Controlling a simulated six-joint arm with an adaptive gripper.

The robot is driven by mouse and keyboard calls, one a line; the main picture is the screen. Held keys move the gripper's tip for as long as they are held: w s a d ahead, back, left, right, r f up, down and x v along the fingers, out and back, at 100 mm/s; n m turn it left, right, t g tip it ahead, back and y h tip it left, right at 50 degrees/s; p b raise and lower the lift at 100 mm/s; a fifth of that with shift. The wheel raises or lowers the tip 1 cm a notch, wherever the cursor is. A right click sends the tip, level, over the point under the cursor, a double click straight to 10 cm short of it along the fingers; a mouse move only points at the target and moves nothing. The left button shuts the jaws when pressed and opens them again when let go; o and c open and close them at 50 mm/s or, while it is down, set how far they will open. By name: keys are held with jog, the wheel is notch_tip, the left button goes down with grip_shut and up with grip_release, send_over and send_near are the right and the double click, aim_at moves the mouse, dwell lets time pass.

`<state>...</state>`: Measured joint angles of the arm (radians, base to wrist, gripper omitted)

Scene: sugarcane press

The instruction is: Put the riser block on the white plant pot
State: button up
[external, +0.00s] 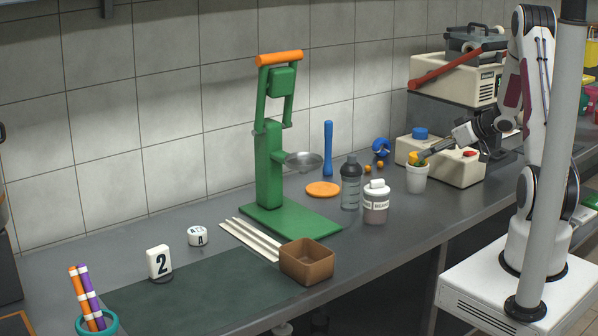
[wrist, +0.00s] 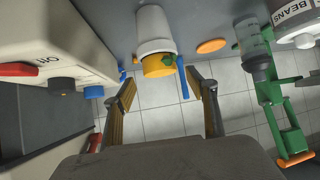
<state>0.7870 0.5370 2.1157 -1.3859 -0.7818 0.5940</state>
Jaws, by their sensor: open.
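The white plant pot (external: 416,180) stands upright on the counter in front of the cream machine. In the wrist view the pot (wrist: 154,28) shows upside down. A yellow rounded piece (wrist: 157,66) with a bit of green sits at its mouth; it also shows in the external view (external: 412,158). It may be the riser block, but I cannot tell for certain. My gripper (wrist: 161,82) is open, its two fingers apart on either side of the yellow piece's line, with a visible gap to each. In the external view my gripper (external: 424,156) is just above the pot's rim.
The cream machine (external: 455,163) with a blue knob is close behind the pot. The green press (external: 268,170) is farther left, beside a brown box (external: 306,263).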

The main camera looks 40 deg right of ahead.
jog(key=v, duration=0.8)
dwell(0.4)
notch_tip(320, 180, up, 10)
jog(key=w+m+h, duration=0.1)
jog(key=w+h, duration=0.1)
jog(key=h, duration=0.3)
jog(key=s+a+r+m+g+h, duration=0.1)
jog(key=s+a+r+m+h, duration=0.1)
jog(key=s+a+r, duration=0.25)
jog(key=s+a+f+g+y, duration=0.2)
jog(key=s+a+g+y, duration=0.2)
jog(key=s+a, duration=1.6)
jog(key=a, duration=0.2)
jog(key=shift+a+n+y, duration=0.25)
jog(key=shift+n+y, duration=0.05)
jog(key=shift+y, duration=0.1)
